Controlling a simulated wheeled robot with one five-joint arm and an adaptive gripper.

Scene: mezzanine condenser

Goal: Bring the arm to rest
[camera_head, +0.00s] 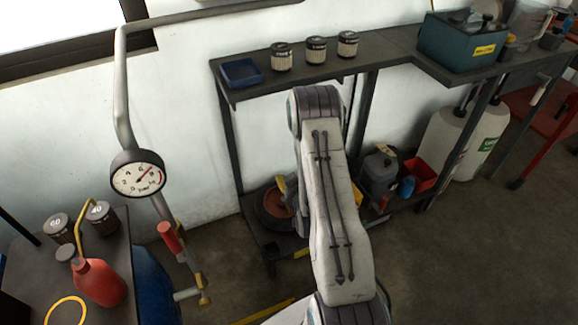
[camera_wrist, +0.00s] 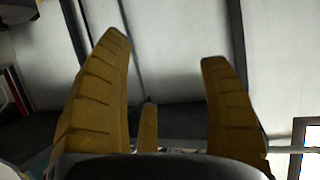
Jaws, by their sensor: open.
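My arm (camera_head: 335,215) rises from the bottom of the head view and bends over at its top in front of a dark shelf unit.
The dark shelf (camera_head: 385,48) carries a blue tray (camera_head: 240,73), several labelled canisters (camera_head: 316,51) and a teal box (camera_head: 462,42). A pressure gauge (camera_head: 137,178) on a pipe stands left. A red oil can (camera_head: 100,283) stands on the left table.

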